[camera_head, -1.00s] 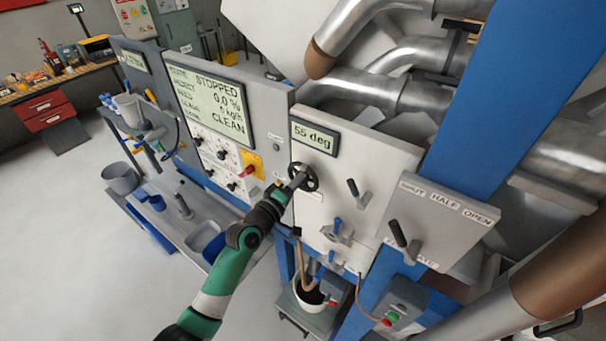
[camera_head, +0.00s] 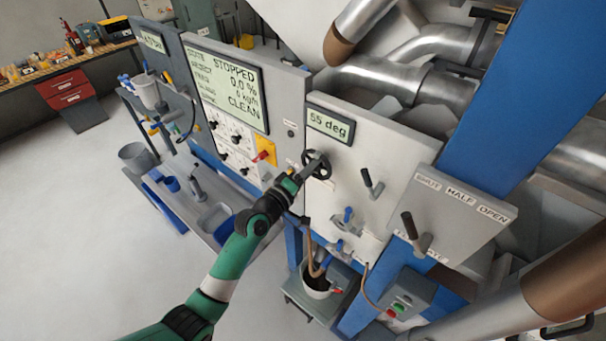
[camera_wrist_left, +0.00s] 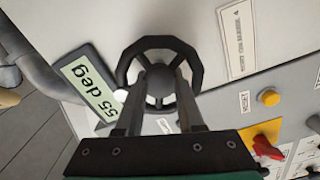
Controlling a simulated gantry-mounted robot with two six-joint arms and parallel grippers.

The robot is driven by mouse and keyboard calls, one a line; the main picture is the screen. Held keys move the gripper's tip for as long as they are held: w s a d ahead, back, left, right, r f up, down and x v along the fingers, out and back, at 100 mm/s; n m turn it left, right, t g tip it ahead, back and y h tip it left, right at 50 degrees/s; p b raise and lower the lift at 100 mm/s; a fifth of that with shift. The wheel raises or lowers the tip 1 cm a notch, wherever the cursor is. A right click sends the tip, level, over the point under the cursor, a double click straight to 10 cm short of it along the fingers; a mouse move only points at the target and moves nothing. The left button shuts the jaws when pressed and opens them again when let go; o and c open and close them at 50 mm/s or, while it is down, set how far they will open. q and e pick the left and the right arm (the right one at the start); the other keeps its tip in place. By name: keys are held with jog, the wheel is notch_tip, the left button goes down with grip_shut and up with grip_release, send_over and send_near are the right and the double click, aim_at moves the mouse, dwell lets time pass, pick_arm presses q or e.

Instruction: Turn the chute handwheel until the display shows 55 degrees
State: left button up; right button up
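The chute handwheel (camera_head: 318,165) is a dark round wheel on a light grey panel, below a small display (camera_head: 330,124) that reads 55 deg. My left gripper (camera_head: 313,168) is at the wheel. In the left wrist view the handwheel (camera_wrist_left: 160,72) fills the upper middle, and the fingers of my left gripper (camera_wrist_left: 160,88) reach to its hub with a gap between them. I cannot tell whether they press on the hub. The display also shows there, tilted (camera_wrist_left: 91,92), reading 55 deg. My right gripper is not in view.
A large screen (camera_head: 228,84) reading STOPPED stands left of the wheel, with knobs and a red switch (camera_head: 263,156) below. A dark lever (camera_head: 371,183) is right of the wheel. Another lever (camera_head: 412,228) sits by the SHUT, HALF, OPEN labels. A bucket (camera_head: 316,286) stands below.

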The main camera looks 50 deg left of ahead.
pick_arm(q)
jog(key=s+d, duration=0.1)
jog(key=s, duration=0.9)
jog(key=shift+s+d, duration=0.25)
